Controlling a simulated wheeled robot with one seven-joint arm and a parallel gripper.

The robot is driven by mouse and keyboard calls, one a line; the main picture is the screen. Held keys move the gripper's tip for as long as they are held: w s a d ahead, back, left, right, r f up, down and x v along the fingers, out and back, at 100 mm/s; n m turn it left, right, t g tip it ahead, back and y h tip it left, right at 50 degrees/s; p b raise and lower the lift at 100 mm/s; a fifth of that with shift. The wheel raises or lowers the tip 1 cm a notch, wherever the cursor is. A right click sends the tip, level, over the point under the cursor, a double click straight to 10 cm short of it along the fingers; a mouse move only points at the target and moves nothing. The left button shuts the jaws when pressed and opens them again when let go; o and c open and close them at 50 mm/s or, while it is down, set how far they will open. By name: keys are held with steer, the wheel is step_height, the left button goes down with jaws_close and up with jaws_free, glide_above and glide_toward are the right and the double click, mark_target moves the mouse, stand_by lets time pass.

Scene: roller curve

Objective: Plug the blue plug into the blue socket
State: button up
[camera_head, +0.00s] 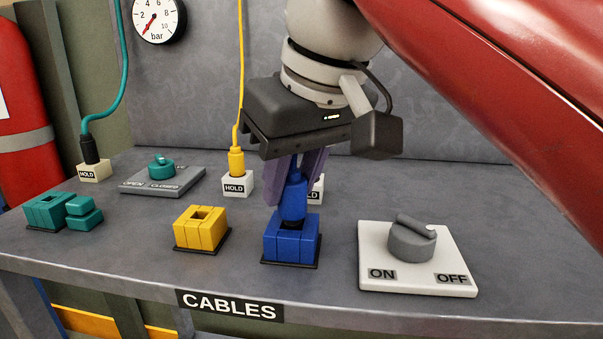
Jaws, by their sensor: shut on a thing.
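The blue plug (293,199) is upright between the purple fingers of my gripper (294,178), which is shut on it. Its lower end is right at the top opening of the blue socket (291,243). A dark part shows between the plug's blue body and the socket's top. I cannot tell how deep the plug sits. The blue socket stands on a dark base near the front of the grey table. The fingers hide part of the plug's upper end.
A yellow socket (201,229) is left of the blue one, a teal socket (47,211) farther left. A grey ON/OFF knob (411,241) is at right. A red slanted body (500,90) fills the upper right.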

steer(key=shift+f+b, duration=0.45)
steer(key=shift+f, duration=0.25)
steer(key=o, duration=1.1)
steer(key=shift+r, duration=0.1)
steer(key=shift+c, duration=0.2)
steer(key=p+v, duration=0.2)
steer(key=v, duration=0.5)
steer(key=shift+s+r+p, duration=0.15)
steer(key=shift+r+p, duration=0.15)
steer(key=shift+r, duration=0.05)
